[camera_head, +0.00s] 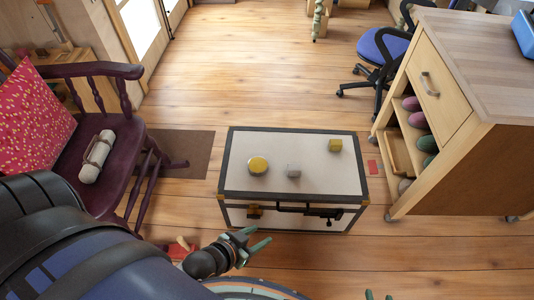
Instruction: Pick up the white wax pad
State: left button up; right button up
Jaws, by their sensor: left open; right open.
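A small whitish-grey block, which looks like the white wax pad (293,171), lies on the pale top of a dark-edged chest (320,190). A round yellow disc (258,165) lies to its left, and a yellow cube (335,145) sits to its right and further back. My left gripper (256,240) is open and empty in front of the chest, below and left of the pad in the picture. Only the green fingertips of my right gripper (378,295) show at the bottom edge, apart and with nothing seen between them.
A dark red wooden chair (115,150) with a red cushion (35,125) and a pale roll (97,157) stands on the left. A wheeled wooden cabinet (460,100) stands on the right, with a blue office chair (382,45) behind it. The floor behind the chest is clear.

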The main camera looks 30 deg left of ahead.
aim_at(293, 170)
jog(key=i+l+u, duration=0.1)
jog(key=u, duration=0.3)
jog(key=i+l+u, duration=0.15)
jog(key=u, duration=0.3)
jog(key=i+l+u, duration=0.15)
jog(key=u, duration=0.25)
